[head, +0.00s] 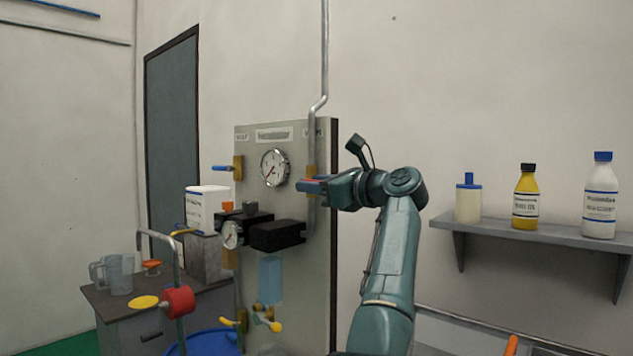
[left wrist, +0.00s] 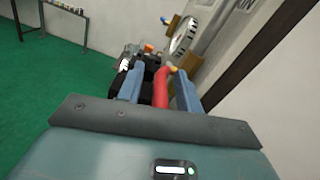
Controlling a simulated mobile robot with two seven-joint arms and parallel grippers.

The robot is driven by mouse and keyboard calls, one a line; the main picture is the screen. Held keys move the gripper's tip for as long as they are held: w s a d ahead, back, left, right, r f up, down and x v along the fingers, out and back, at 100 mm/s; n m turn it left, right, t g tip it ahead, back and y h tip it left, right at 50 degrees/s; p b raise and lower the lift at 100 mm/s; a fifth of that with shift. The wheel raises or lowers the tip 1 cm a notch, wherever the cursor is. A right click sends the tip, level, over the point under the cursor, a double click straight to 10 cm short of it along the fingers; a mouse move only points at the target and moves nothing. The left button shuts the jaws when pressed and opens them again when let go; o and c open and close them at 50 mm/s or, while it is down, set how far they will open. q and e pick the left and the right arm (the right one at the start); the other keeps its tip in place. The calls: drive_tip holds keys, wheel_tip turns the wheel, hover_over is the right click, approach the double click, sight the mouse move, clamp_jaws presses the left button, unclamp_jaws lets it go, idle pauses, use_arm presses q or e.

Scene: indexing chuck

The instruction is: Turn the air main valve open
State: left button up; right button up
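A grey upright panel (head: 297,290) carries gauges, pipes and several valves. At its upper right, a valve with a red lever handle (head: 313,181) sits on a vertical pipe; the label above is too small to read. The red handle shows better in the left wrist view (left wrist: 161,88), with brass at its far end. My left gripper (head: 313,186) is at this handle. Its two blue fingers stand on either side of it, with narrow gaps visible, so it looks open around it. A blue-handled valve (head: 223,168) is at the panel's upper left. My right gripper is out of view.
A round gauge (head: 274,168) and black boxes (head: 278,235) stick out left of my gripper. Yellow handles (head: 275,326) are low on the panel. A shelf (head: 530,232) with bottles is at right. A cabinet (head: 130,310) with jugs is at left.

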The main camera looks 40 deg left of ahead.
use_arm(q)
drive_tip(key=shift+c, duration=0.3)
clamp_jaws()
drive_tip(key=shift+f, duration=0.1)
